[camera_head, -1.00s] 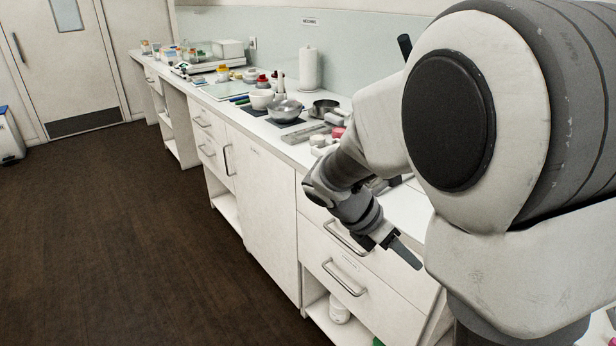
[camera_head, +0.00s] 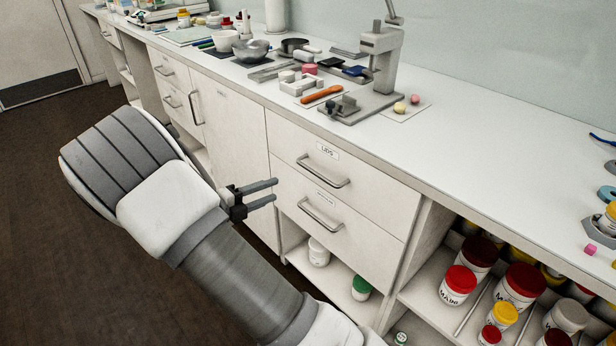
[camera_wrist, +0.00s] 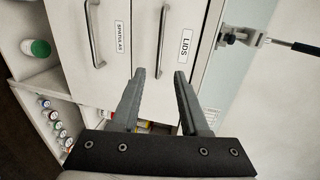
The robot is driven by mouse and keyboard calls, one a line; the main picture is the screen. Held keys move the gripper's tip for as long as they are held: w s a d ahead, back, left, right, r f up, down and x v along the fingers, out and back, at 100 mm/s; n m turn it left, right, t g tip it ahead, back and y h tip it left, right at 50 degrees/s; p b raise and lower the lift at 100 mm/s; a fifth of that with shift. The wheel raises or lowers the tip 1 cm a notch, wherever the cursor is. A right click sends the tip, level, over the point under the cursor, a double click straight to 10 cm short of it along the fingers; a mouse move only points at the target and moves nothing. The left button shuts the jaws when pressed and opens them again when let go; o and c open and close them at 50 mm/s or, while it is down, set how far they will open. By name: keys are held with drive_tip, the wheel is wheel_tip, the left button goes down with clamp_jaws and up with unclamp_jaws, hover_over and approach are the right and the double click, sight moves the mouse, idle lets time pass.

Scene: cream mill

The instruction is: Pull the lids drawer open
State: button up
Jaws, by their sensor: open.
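The lids drawer (camera_head: 311,182) is the upper drawer in the white cabinet, with a "LIDS" label and a metal bar handle (camera_head: 323,175). It looks shut. My gripper (camera_head: 275,190) is open and empty, in front of the cabinet and to the left of the handle in the head view. The handle appears untouched.
A spatulas drawer (camera_head: 305,222) with its own handle is directly below. An open shelf below holds jars (camera_head: 361,287). A hand press (camera_head: 379,60) stands on the counter (camera_head: 450,147) above. Lidded jars (camera_head: 524,280) fill the shelf at right. Floor space is free at left.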

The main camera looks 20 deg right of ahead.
sight(316, 174)
drive_tip(key=shift+b+x, duration=2.55)
drive_tip(key=shift+x, duration=5.8)
drive_tip(key=shift+s+r, duration=0.1)
drive_tip(key=shift+c, duration=0.2)
clamp_jaws()
